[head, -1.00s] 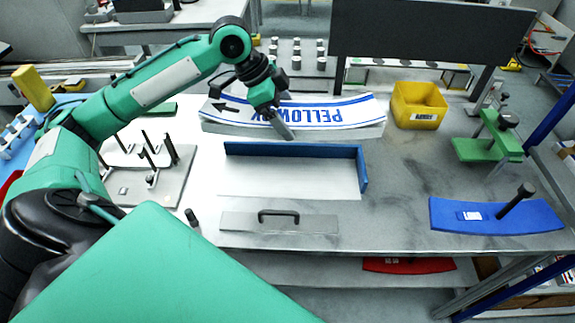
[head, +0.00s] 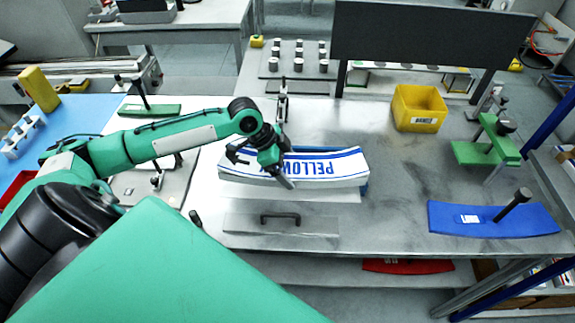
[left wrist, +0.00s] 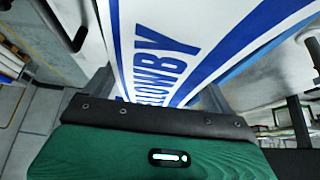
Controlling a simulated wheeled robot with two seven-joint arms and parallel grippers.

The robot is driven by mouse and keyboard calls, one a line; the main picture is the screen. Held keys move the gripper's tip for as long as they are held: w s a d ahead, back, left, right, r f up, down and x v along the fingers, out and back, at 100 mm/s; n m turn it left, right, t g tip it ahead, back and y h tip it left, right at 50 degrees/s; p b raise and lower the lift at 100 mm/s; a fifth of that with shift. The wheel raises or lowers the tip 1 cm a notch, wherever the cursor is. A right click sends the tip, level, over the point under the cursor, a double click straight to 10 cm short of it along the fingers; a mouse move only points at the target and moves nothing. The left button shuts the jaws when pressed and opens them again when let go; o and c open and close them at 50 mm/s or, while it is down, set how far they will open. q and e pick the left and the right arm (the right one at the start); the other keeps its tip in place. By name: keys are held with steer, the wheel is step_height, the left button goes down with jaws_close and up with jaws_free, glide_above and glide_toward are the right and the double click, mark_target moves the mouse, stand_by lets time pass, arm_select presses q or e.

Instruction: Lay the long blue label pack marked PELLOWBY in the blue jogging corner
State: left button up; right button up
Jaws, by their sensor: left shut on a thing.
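The long white label pack with blue bands and PELLOWBY lettering (head: 325,168) is curved and reads upside down in the head view. My left gripper (head: 284,178) is shut on it near its middle and hides part of the lettering. In the left wrist view the pack (left wrist: 165,50) runs between the fingers. The pack is over the blue jogging corner, hiding most of it. Blue wall (head: 364,187) shows at the right end, and a strip of its white floor (head: 315,195) shows in front. I cannot tell whether the pack touches it. My right gripper is not in view.
A grey plate with a black handle (head: 281,219) lies in front of the corner. A yellow bin (head: 419,107) and a green clamp stand (head: 486,150) stand to the right. A curved blue piece with a black post (head: 490,217) lies front right. Bare table lies between.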

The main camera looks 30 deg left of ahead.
arm_select(q)
steer(key=shift+f, duration=0.35)
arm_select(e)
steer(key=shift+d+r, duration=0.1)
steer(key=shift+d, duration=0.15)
arm_select(q)
steer(key=shift+f, duration=0.15)
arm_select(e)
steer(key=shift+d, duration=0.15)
arm_select(q)
steer(key=shift+f, duration=0.35)
steer(key=shift+f, duration=0.1)
steer(key=o, duration=1.2)
